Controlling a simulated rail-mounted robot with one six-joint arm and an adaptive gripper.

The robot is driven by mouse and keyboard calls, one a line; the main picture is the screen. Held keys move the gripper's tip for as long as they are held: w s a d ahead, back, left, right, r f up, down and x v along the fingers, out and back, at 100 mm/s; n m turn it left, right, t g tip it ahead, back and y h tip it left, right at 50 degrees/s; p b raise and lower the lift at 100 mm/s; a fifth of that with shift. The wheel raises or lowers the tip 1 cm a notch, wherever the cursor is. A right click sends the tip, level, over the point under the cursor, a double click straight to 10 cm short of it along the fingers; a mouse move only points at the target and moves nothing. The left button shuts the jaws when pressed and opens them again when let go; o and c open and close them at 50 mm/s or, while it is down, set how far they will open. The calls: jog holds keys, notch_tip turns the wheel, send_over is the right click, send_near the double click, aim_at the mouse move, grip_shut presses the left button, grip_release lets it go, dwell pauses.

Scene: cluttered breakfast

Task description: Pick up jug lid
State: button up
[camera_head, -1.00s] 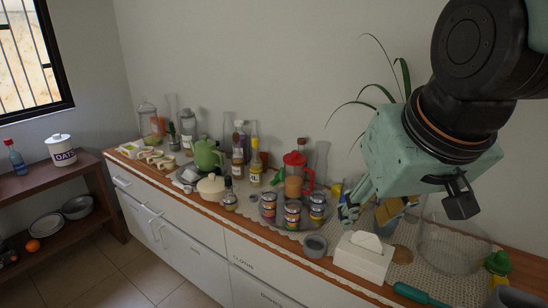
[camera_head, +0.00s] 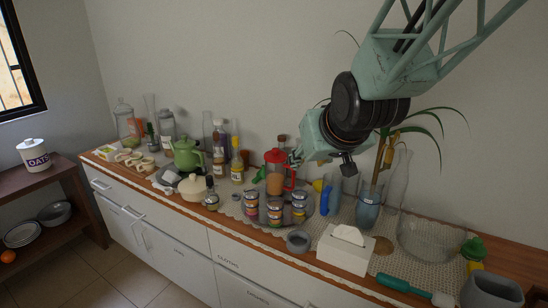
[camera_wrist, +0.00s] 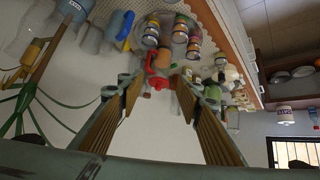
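A jug with a red lid (camera_head: 275,156), a red handle and orange-brown contents (camera_head: 275,184) stands upright on the counter beside several jars. My gripper (camera_head: 297,158) is just right of the lid in the head view, with its fingers partly hidden by the wrist. In the wrist view the picture is turned over. The red lid (camera_wrist: 158,62) shows there between the two spread fingers of my gripper (camera_wrist: 157,80), beyond their tips. The gripper is open and holds nothing. I cannot tell the exact gap to the lid.
Several jars (camera_head: 274,210) stand in front of the jug. A blue vase with a plant (camera_head: 368,208), a tissue box (camera_head: 345,248) and a glass bowl (camera_head: 430,238) are to the right. A green kettle (camera_head: 187,155) and bottles (camera_head: 237,168) crowd the left.

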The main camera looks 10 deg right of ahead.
jog(key=w+f+t, duration=0.2)
jog(key=w+f, duration=0.1)
jog(key=w, duration=0.5)
jog(key=w+f+t, duration=0.1)
jog(key=w+f, duration=0.1)
jog(key=w, duration=0.6)
jog(key=t+y+p, duration=0.1)
jog(key=t, duration=0.5)
send_near(276, 152)
jog(key=shift+s+d+r, duration=0.1)
jog(key=shift+s+d, duration=0.05)
jog(key=shift+s, duration=0.45)
jog(key=shift+s+d+r, duration=0.1)
jog(key=shift+s+d, duration=0.1)
jog(key=shift+s, duration=0.35)
jog(key=shift+w, duration=0.1)
jog(key=shift+w+a, duration=0.15)
jog(key=shift+w, duration=1.95)
jog(key=shift+w+a, duration=0.1)
jog(key=shift+w, duration=2)
jog(key=shift+w+a+b, duration=0.15)
jog(key=shift+w+b, duration=0.2)
jog(key=shift+w, duration=0.95)
jog(key=shift+w+a+b, duration=0.1)
jog(key=shift+w+b, duration=0.2)
jog(key=shift+w, duration=1)
jog(key=shift+c, duration=0.3)
